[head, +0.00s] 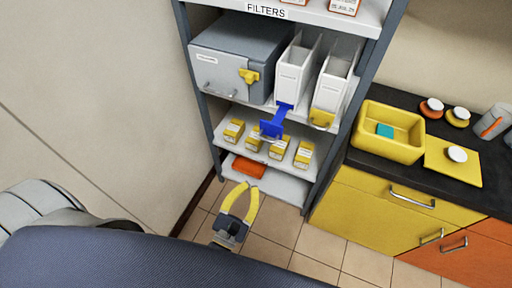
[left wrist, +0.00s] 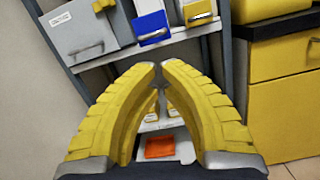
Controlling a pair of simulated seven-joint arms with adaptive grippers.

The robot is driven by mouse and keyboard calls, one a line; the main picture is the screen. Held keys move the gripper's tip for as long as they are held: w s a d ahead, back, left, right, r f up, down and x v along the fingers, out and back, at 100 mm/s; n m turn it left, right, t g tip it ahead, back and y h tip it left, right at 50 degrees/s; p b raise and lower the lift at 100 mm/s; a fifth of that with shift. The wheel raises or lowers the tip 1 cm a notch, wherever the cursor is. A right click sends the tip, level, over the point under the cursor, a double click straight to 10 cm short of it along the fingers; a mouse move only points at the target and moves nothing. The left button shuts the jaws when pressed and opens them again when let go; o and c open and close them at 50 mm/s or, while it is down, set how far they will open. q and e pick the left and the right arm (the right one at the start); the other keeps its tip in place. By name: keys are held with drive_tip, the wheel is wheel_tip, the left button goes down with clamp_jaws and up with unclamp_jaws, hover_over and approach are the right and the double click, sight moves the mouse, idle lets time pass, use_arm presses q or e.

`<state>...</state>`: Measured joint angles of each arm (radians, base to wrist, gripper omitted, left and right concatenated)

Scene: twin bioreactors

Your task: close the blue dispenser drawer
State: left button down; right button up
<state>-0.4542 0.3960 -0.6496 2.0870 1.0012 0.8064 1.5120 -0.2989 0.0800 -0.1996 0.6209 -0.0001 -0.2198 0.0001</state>
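The blue dispenser drawer (head: 276,122) sticks out from the foot of the left white dispenser (head: 291,76) on the middle shelf. In the left wrist view its blue front (left wrist: 149,24), with a pale label and a handle, is at the top centre. My left gripper (head: 250,187) is below and in front of the drawer, apart from it. Its yellow fingers point toward the shelves, with a narrow gap between the tips and nothing held; they also show in the left wrist view (left wrist: 160,64). My right gripper is not in view.
The right dispenser (head: 332,84) has a yellow front (head: 321,118), flush with it. A grey box (head: 232,60) stands left of the dispensers. Yellow cartons (head: 280,148) and an orange tray (head: 249,167) sit on lower shelves. A yellow cabinet (head: 385,207) stands right; floor before the shelves is clear.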

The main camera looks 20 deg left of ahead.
use_arm(q)
drive_tip(key=w+n, duration=0.1)
drive_tip(key=w, duration=0.3)
drive_tip(key=w+r, duration=0.1)
drive_tip(key=w, duration=0.4)
drive_tip(key=w+r+n, duration=0.1)
drive_tip(key=w, duration=0.4)
drive_tip(key=shift+n+y, duration=0.3)
drive_tip(key=shift+y, duration=0.1)
drive_tip(key=shift+a, duration=0.1)
